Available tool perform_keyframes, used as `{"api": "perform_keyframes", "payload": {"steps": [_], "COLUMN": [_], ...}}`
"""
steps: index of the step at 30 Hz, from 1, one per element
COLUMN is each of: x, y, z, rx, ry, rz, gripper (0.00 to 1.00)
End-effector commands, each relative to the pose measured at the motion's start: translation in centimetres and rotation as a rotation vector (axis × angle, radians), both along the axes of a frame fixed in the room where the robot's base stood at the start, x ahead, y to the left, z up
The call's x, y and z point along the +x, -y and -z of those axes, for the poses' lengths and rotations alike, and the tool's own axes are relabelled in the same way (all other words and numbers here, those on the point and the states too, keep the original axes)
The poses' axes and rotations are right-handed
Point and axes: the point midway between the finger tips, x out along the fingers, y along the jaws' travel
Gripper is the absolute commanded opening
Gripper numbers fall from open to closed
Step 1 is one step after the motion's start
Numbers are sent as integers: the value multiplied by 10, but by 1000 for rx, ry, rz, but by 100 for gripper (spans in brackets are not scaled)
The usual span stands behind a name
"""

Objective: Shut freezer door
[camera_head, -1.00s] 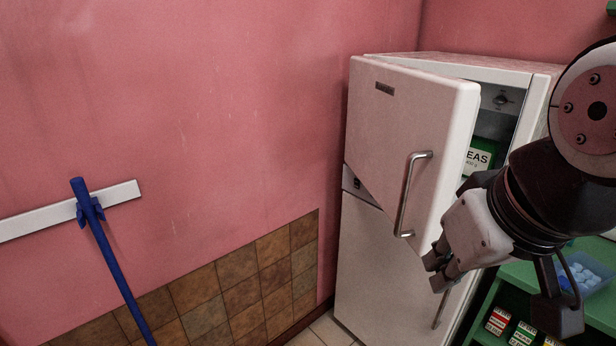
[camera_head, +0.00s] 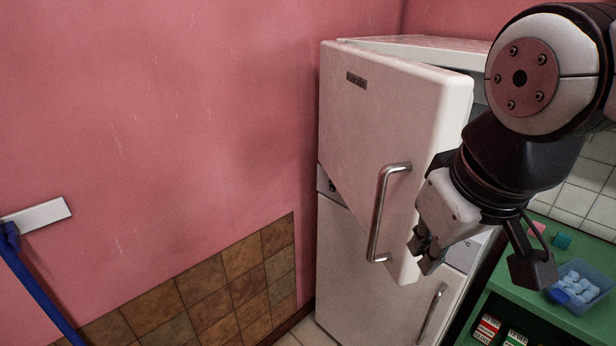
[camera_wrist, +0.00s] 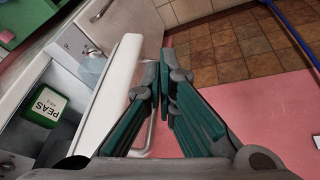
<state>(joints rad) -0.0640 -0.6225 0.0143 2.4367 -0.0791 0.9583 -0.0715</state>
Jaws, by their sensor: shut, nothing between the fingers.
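The freezer door (camera_head: 375,130) is the upper door of a white fridge (camera_head: 345,250) and stands ajar, swung out from the cabinet. Its metal handle (camera_head: 381,215) is on the front face near the free edge. My gripper (camera_head: 420,262) is at the lower free edge of the door, right of the handle, shut and empty. In the wrist view the door (camera_wrist: 110,95) is seen edge-on left of my gripper (camera_wrist: 172,75). I cannot tell whether the fingers touch the door. A green PEAS box (camera_wrist: 45,105) is inside the freezer.
A green shelf (camera_head: 540,300) with a blue tub (camera_head: 580,290) and small boxes stands right of the fridge. The lower fridge door is shut. A pink wall is on the left, with a blue pole (camera_head: 35,290) against it. Tiled floor shows in the wrist view.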

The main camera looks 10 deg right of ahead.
Motion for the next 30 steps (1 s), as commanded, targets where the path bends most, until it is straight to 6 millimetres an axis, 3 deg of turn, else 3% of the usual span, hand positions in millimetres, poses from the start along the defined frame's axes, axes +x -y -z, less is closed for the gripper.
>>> {"api": "perform_keyframes", "payload": {"steps": [11,16,23,30], "x": [31,58,107,153], "y": [-8,-19,-46,-88], "z": [18,34,65,105], "rx": [-172,-306,-549,-796], "ry": [-168,-299,-516,-723], "rz": [-232,-420,-754,-1074], "gripper": [0,0,0,0]}}
